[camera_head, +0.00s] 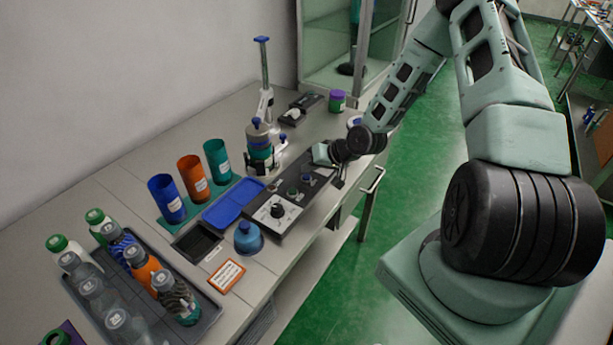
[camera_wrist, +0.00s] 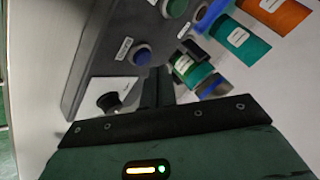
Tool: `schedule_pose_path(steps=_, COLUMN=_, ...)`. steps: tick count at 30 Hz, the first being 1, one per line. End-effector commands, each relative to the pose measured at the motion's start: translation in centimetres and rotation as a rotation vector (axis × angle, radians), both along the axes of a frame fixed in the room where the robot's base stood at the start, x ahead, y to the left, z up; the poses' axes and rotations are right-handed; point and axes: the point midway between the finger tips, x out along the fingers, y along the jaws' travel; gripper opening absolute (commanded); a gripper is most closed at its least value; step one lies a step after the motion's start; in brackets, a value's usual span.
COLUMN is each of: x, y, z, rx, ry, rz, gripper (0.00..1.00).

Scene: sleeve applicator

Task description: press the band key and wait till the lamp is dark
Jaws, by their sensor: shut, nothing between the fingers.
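A dark control box (camera_head: 262,226) lies along the bench's front edge. It bears a blue round key (camera_head: 307,178) and a green round key (camera_head: 293,191); the wrist view shows the blue key (camera_wrist: 141,55) and the green key (camera_wrist: 173,8) too. Their labels are too blurred to read. A black knob on a white plate (camera_wrist: 110,100) sits at the box's far end. A dull brownish round spot (camera_wrist: 200,11) may be the lamp; I cannot tell. My gripper (camera_wrist: 155,92) is shut and empty, over the far end of the box. I see no contact with a key.
A stand holds a bottle (camera_head: 260,149) behind the box. Blue, orange and teal cups (camera_head: 217,160) and a blue tray (camera_head: 233,207) stand to the left. A blue dome-shaped item (camera_head: 248,238) is beside the box's near end. A bottle crate (camera_head: 208,318) fills the near left.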

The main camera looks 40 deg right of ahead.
Motion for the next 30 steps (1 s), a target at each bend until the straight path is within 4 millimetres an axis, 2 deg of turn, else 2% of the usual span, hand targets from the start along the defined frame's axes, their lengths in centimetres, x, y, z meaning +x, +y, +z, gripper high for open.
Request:
schedule_pose_path(steps=22, x=0.0, y=0.0, z=-0.03, rx=0.0, ry=0.0, rz=0.0, gripper=0.0)
schedule_pose_path(steps=30, x=-0.02, y=0.02, z=-0.87, rx=0.0, ry=0.001, rz=0.001, gripper=0.0)
